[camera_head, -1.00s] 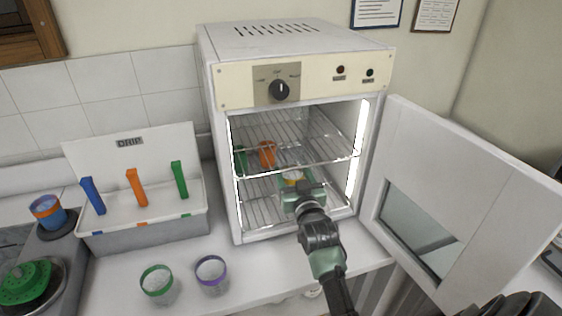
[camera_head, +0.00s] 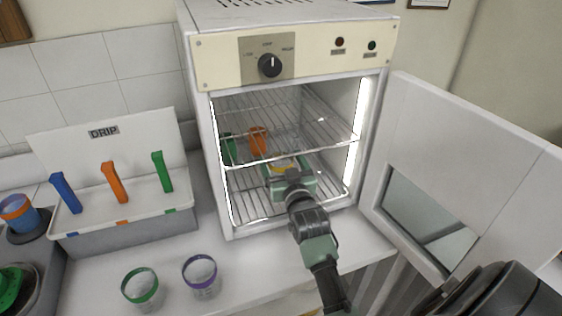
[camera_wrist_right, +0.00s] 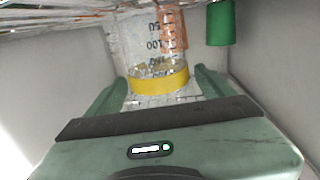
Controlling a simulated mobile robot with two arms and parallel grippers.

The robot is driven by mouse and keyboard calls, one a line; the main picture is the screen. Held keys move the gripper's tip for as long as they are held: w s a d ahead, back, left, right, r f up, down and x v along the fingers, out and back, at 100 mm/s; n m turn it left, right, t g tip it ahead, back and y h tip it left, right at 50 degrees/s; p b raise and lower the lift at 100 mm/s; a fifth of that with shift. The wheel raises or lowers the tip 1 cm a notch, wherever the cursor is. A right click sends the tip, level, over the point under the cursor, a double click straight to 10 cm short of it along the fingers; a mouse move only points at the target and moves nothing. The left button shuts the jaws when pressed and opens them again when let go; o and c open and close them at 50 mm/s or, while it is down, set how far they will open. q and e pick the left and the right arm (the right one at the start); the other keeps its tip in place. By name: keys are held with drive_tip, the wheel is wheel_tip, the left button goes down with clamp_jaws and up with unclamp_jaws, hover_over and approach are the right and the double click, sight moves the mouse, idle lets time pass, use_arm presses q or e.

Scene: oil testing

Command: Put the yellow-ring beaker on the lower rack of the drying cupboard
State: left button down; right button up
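The yellow-ring beaker (camera_head: 284,163) is inside the open drying cupboard (camera_head: 205,150), below the upper rack's front edge. My right gripper (camera_head: 286,175) reaches in through the doorway, with its fingers on either side of the beaker. In the right wrist view the clear beaker (camera_wrist_right: 152,50) shows its yellow ring (camera_wrist_right: 160,82) between the fingertips (camera_wrist_right: 162,85). The gripper looks shut on it, though finger contact is hard to see. The lower rack (camera_head: 246,205) shows under the gripper. Whether the beaker's base touches it is hidden. My left gripper is not in view.
Green (camera_head: 229,149) and orange (camera_head: 258,141) items stand deeper in the cupboard. The cupboard door (camera_head: 460,150) is swung open to the right. Green-ring (camera_head: 140,288) and purple-ring (camera_head: 201,275) beakers stand on the counter. A DRIP tray (camera_head: 125,235) is at left.

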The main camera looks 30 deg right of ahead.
drive_tip(key=shift+f, duration=0.1)
drive_tip(key=shift+s+f, duration=0.1)
drive_tip(key=shift+s, duration=0.05)
drive_tip(key=b+v, duration=0.2)
drive_tip(key=v, duration=0.8)
drive_tip(key=shift+s+a, duration=0.1)
drive_tip(key=shift+s, duration=0.15)
drive_tip(key=shift+s+a, duration=0.2)
drive_tip(key=shift+s, duration=0.3)
idle(0.3)
